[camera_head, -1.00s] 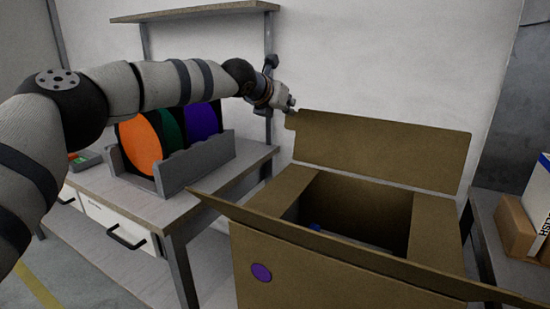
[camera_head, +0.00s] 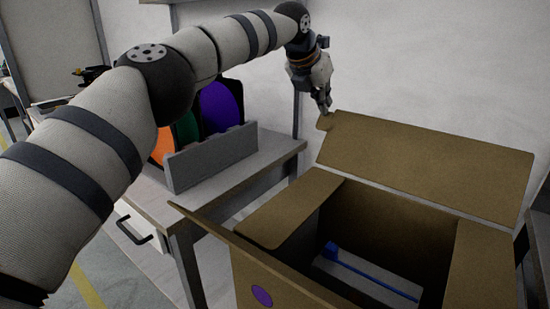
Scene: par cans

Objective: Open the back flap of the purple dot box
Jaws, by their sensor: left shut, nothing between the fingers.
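The purple dot box (camera_head: 278,268) is a brown cardboard box at the lower right, with a purple dot (camera_head: 262,296) on its front side. Its back flap (camera_head: 430,160) stands up and leans back behind the opening. The front flap (camera_head: 240,250) sticks out toward me, and the side flaps are folded outward or level. Inside lies a grey item with a blue strip (camera_head: 370,275). My left gripper (camera_head: 325,110) is shut and empty, pointing down at the left upper corner of the back flap, touching it or very close. My right gripper is out of view.
A table (camera_head: 270,158) left of the box carries a grey rack (camera_head: 212,158) with orange, green and purple discs. A white wall stands close behind the flap. A drawer with a dark handle (camera_head: 132,230) is under the table.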

